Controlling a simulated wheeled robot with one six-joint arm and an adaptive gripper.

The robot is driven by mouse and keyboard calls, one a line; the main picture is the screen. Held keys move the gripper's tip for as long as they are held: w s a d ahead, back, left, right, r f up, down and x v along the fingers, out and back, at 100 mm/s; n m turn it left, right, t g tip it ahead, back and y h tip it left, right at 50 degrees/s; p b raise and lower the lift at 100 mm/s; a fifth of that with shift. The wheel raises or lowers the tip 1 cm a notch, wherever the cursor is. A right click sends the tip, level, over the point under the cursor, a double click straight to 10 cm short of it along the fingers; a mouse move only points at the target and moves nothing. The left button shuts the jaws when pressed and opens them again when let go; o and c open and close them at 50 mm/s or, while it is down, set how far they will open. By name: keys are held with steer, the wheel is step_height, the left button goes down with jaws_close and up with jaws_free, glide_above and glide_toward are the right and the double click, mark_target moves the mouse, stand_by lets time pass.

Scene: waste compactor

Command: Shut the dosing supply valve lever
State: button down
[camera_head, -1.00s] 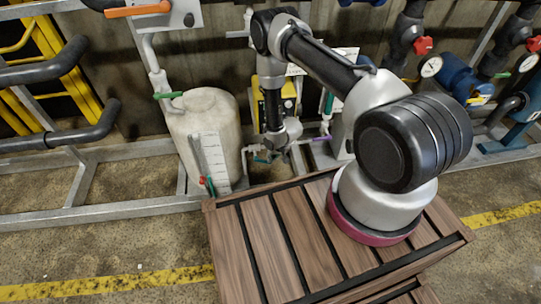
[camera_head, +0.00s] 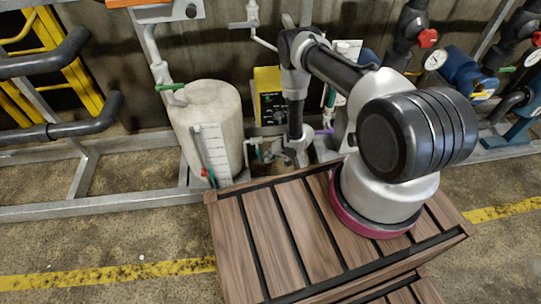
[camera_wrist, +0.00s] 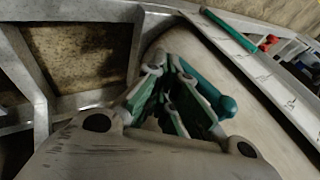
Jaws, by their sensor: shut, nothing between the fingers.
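My gripper (camera_wrist: 165,78) is shut and empty in the wrist view, its fingers pointing up the picture beside the pale tank. A teal rounded part (camera_wrist: 226,106) shows right by the fingers; I cannot tell whether it is a lever or part of a finger, or whether they touch. In the head view my wrist (camera_head: 296,150) is low between the tank (camera_head: 213,110) and my base, in front of the dosing pump (camera_head: 268,92). Small pipework with a teal part (camera_head: 268,156) lies just left of the wrist. Which handle is the dosing supply lever is unclear.
A green lever (camera_head: 171,87) sits on the pipe by the tank top. A red handle (camera_head: 205,173) is low on the tank's gauge. A purple lever (camera_head: 324,131) is right of my wrist. Grey frame rails (camera_head: 120,207) and the slatted wooden deck (camera_head: 262,225) border the space.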

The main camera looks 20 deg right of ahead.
steer(key=shift+a+f, duration=0.25)
steer(key=shift+a, duration=0.15)
stand_by(0.3)
